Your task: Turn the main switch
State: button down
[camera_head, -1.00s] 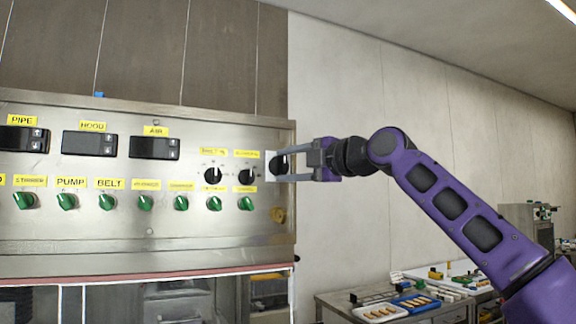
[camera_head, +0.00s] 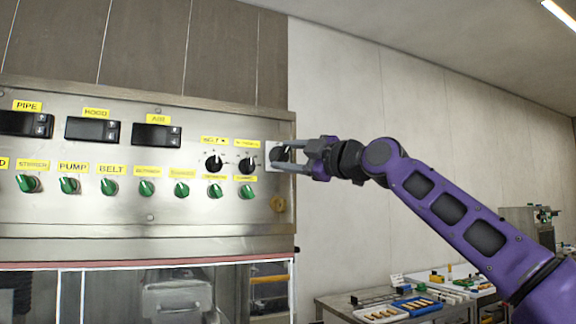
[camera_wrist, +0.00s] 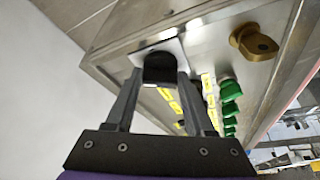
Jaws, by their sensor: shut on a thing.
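The main switch is a black rotary knob (camera_head: 279,155) on a pale square plate at the right end of the steel control panel (camera_head: 100,225). My gripper (camera_head: 285,157) reaches it from the right, its two fingers on either side of the knob. In the wrist view the black knob (camera_wrist: 160,68) sits between the fingertips (camera_wrist: 159,80), with its plate (camera_wrist: 168,47) behind it. The fingers are shut on the knob and partly hide it, so its pointer cannot be read.
Two black dials (camera_head: 214,163) and a row of green knobs (camera_head: 109,186) lie left of the switch. A brass part (camera_wrist: 254,43) sticks out below it. A bench with trays (camera_head: 416,304) stands at lower right. Open space lies right of the panel.

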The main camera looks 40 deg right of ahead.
jog(key=m+h+b, duration=0.1)
jog(key=m, duration=0.1)
jog(key=m+t+h+b, duration=0.1)
jog(key=m, duration=0.2)
jog(key=m+t+h+b, duration=0.1)
jog(key=m+b, duration=0.1)
jog(key=m, duration=0.1)
jog(key=shift+a+f, duration=0.15)
jog(key=shift+f, duration=0.15)
jog(key=shift+a+r+m+h+b, duration=0.1)
jog(key=shift+m+h+b, duration=0.15)
jog(key=shift+m+h, duration=0.85)
jog(key=shift+d+r+m+h+b, duration=0.1)
jog(key=shift+m+h+b, duration=0.25)
jog(key=shift+m, duration=1.4)
jog(key=shift+a+m+h+b, duration=0.15)
jog(key=shift+m+h, duration=0.7)
jog(key=shift+m, duration=0.6)
jog(key=shift+c, duration=1.4)
grip_release()
jog(key=shift+f, duration=0.1)
